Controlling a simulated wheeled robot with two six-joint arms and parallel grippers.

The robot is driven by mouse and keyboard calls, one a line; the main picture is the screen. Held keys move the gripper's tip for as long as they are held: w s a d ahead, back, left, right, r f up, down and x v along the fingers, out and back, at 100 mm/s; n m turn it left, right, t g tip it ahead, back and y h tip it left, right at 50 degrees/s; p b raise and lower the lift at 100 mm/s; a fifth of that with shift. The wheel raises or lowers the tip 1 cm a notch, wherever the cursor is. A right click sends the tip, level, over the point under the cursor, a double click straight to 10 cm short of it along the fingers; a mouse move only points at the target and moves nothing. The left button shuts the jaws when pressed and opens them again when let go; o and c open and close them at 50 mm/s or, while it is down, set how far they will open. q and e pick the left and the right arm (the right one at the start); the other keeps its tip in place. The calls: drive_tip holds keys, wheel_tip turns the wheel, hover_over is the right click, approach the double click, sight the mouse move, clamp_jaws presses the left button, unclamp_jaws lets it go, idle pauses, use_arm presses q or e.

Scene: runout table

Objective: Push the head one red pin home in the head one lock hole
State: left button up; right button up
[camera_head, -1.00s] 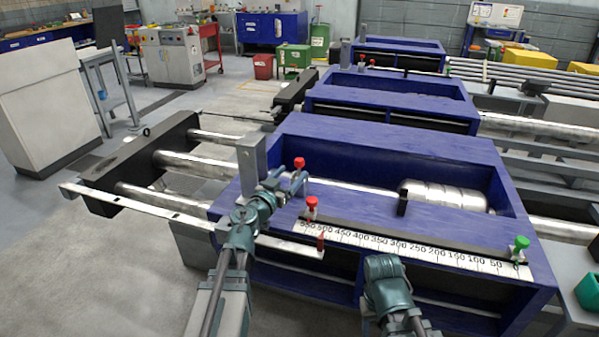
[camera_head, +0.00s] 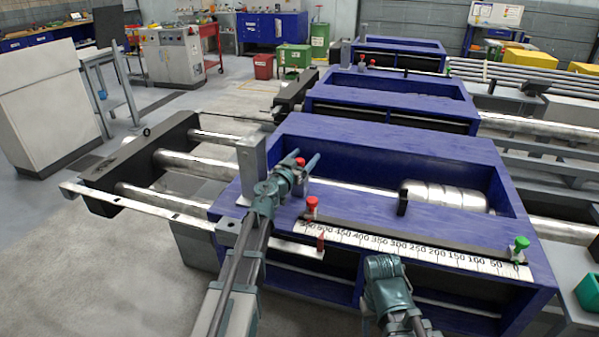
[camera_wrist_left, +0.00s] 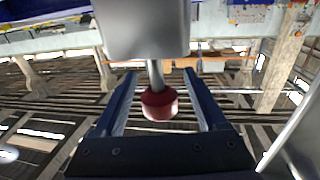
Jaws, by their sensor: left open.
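The nearest blue head holds a red-topped pin (camera_head: 299,164) beside an upright grey plate, at the left end of its opening. My left gripper (camera_head: 303,158) is open, with a finger on each side of the red top. In the left wrist view, the red top (camera_wrist_left: 160,104) sits between the two open fingers (camera_wrist_left: 161,85), with gaps on both sides. Its grey shank runs up the picture to a grey block (camera_wrist_left: 143,28). The lock hole does not show. A teal part of my right arm is at the lower middle; its fingers do not show.
A second red knob (camera_head: 312,203) stands by the left end of the white scale (camera_head: 420,250), with a green knob (camera_head: 521,243) at its right end. A red pointer (camera_head: 321,241) is on a flat bar near the front edge. A shiny cylinder (camera_head: 440,194) lies in the opening.

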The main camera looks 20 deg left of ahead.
use_arm(q)
drive_tip(key=shift+s, duration=0.1)
clamp_jaws()
drive_tip(key=shift+r, duration=0.15)
idle(0.3)
wheel_tip(320, 180, up, 10)
drive_tip(key=p, duration=1)
drive_tip(key=shift+f, duration=0.2)
